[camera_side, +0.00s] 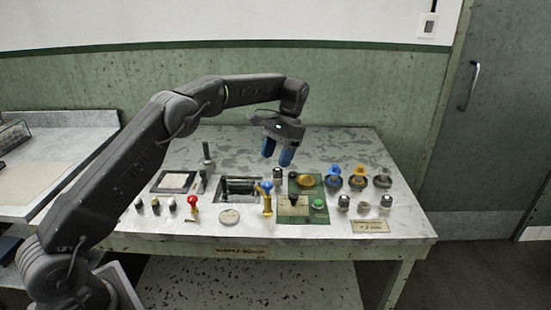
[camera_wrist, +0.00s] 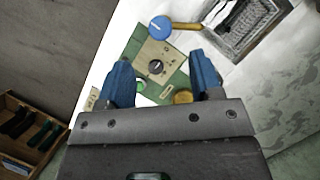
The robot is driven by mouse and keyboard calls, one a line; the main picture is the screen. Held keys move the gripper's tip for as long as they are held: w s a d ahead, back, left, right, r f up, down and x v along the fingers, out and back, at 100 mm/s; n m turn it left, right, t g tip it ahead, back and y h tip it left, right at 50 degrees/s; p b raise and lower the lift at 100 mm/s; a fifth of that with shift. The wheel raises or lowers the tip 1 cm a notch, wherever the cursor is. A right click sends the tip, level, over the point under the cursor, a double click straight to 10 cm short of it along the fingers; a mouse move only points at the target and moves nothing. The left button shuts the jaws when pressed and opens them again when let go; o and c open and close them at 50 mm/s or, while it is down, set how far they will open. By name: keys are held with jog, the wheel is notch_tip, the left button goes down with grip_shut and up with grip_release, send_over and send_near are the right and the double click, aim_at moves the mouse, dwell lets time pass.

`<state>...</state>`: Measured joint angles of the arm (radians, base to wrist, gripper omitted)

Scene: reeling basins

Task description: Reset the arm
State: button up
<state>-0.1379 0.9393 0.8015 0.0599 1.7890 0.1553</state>
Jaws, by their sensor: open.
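My gripper (camera_side: 279,155) hangs from my arm above the bench, with its blue fingers pointing down. It is open and empty. In the wrist view my gripper (camera_wrist: 163,85) shows its two blue fingers apart, with a green panel (camera_wrist: 133,48) between and beyond them. No object is held. In the side view the green panel (camera_side: 306,215) lies below the fingers and toward the front of the bench (camera_side: 345,150), apart from them.
The panel carries a brass-coloured knob (camera_side: 305,181) and a green button (camera_side: 318,204). Blue, orange and grey knobs stand to its right. A red-topped lever (camera_side: 192,201) and a blue-topped lever (camera_side: 267,190) stand to its left. The bench's back right is clear.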

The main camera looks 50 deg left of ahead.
jog(key=s+d+r+t, duration=0.3)
jog(key=s+r, duration=0.4)
jog(key=s+d+r+t, duration=0.2)
jog(key=s+r, duration=0.5)
jog(key=s+d+f+t, duration=0.1)
jog(key=s+f+t, duration=0.1)
jog(key=s, duration=0.7)
jog(key=s+d+f+t, duration=0.2)
jog(key=s+t, duration=0.1)
jog(key=s, duration=0.6)
jog(key=shift+s+d+f, duration=0.2)
jog(key=shift+s+f, duration=0.1)
jog(key=shift+s, duration=0.05)
jog(key=shift+w, duration=0.1)
